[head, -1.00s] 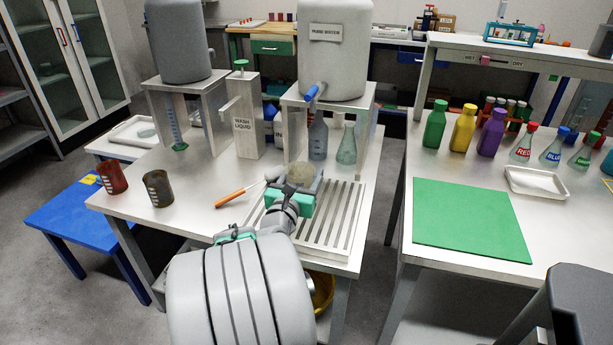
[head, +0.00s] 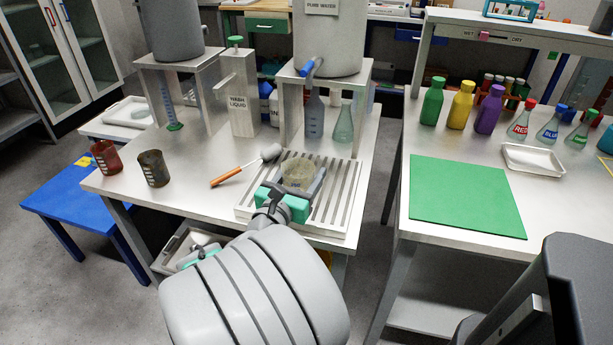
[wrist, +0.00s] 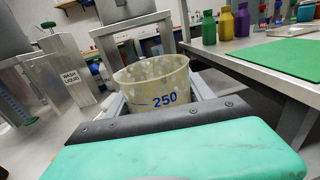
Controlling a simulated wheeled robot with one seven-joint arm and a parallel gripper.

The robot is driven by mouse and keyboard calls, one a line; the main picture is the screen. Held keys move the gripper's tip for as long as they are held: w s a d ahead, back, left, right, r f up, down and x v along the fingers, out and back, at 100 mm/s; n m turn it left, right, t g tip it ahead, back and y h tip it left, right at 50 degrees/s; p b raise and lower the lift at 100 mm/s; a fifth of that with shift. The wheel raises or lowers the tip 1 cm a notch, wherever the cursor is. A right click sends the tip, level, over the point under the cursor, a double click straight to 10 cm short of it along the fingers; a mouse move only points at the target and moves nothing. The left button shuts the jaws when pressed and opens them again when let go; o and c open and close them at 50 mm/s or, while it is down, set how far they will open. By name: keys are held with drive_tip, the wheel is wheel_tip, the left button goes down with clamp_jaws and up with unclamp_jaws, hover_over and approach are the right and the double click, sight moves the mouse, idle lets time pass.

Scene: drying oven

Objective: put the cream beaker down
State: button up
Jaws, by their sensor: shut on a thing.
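The cream beaker (head: 298,172) is upright between the fingers of my gripper (head: 300,184), over the slatted metal drain rack (head: 341,205) at the front of the left table. In the wrist view the beaker (wrist: 150,85) shows a blue "250" mark and light spots on its wall. My gripper (wrist: 160,100) is shut on it, a finger on each side. The beaker's base is hidden behind the gripper, so I cannot tell whether it touches the rack.
An orange-handled brush (head: 230,174) lies left of the rack. A brown beaker (head: 153,168) and a red-brown beaker (head: 106,157) stand farther left. Behind the rack are the pure water tank (head: 328,40) on its stand, a bottle (head: 314,118) and a flask (head: 344,125).

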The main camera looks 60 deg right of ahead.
drive_tip(key=d+r+m+g+b, duration=0.2)
drive_tip(key=d+r+m+g, duration=0.15)
drive_tip(key=d+r, duration=0.3)
drive_tip(key=shift+n+g+y, duration=0.25)
drive_tip(key=shift+g+y, duration=0.05)
drive_tip(key=shift+g, duration=0.35)
drive_tip(key=w+d+f+b, duration=0.1)
drive_tip(key=d+f, duration=0.2)
drive_tip(key=d, duration=0.1)
drive_tip(key=w+d+f+b, duration=0.2)
drive_tip(key=d+f, duration=0.1)
drive_tip(key=w+d+f+b, duration=0.2)
drive_tip(key=d+f, duration=0.1)
drive_tip(key=d, duration=0.1)
drive_tip(key=shift+d+f, duration=0.3)
drive_tip(key=f, duration=0.1)
drive_tip(key=f+b, duration=0.2)
drive_tip(key=f, duration=0.1)
drive_tip(key=shift+w+d, duration=0.15)
drive_tip(key=shift+d, duration=0.2)
drive_tip(key=shift+r, duration=0.1)
drive_tip(key=o, duration=1.5)
